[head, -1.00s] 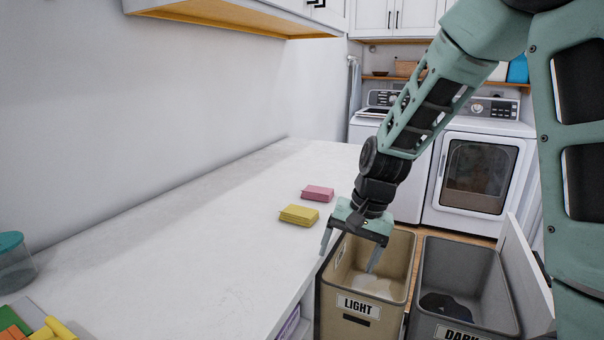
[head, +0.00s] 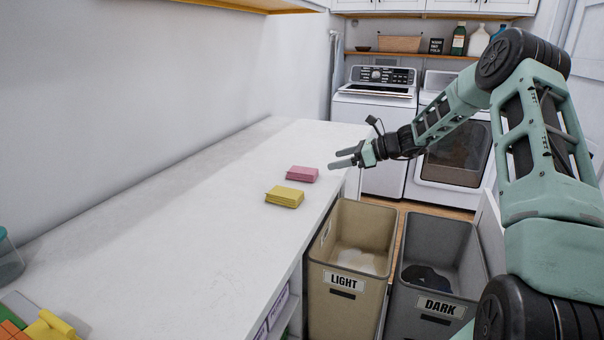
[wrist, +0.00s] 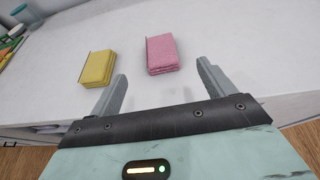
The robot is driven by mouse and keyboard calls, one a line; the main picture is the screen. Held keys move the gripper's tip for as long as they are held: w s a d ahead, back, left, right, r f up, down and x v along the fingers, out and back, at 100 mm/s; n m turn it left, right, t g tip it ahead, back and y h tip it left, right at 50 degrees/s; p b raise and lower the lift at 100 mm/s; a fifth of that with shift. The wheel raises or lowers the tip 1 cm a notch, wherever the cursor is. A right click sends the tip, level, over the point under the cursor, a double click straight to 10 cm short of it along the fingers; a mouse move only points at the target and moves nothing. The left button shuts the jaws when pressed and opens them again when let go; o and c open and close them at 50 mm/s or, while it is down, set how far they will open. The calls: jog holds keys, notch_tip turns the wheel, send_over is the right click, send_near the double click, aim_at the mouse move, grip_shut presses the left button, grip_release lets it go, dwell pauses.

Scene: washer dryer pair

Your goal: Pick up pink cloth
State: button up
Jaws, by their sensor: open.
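The pink cloth (head: 302,174) lies folded on the white counter (head: 190,215), near its right edge. It also shows in the wrist view (wrist: 162,54), ahead of the fingertips and roughly between them. A folded yellow cloth (head: 285,197) lies just nearer on the counter, and left of the pink one in the wrist view (wrist: 97,68). My gripper (head: 340,159) is open and empty. In the head view it is to the right of the pink cloth, pointing left toward the counter. In the wrist view its fingers (wrist: 160,85) are apart and touch neither cloth.
A tan LIGHT bin (head: 343,284) and a grey DARK bin (head: 437,304) stand right of the counter, with cloth inside. A washer (head: 372,125) and dryer (head: 455,160) stand at the back. A yellow item (head: 52,325) lies at front left. The counter's middle is clear.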

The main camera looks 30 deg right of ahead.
aim_at(303, 170)
jog(key=x, duration=0.7)
jog(key=shift+w+a+f+p, duration=0.15)
jog(key=shift+w+f+p, duration=0.05)
jog(key=shift+p, duration=0.2)
jog(key=shift+f+p+x, duration=0.1)
jog(key=shift+p+x, duration=0.2)
jog(key=shift+x, duration=1.15)
jog(key=shift+f+p+x, duration=0.15)
jog(key=shift+p+x, duration=0.15)
jog(key=shift+x, duration=1.15)
jog(key=c, duration=1.1)
jog(key=shift+c, duration=0.2)
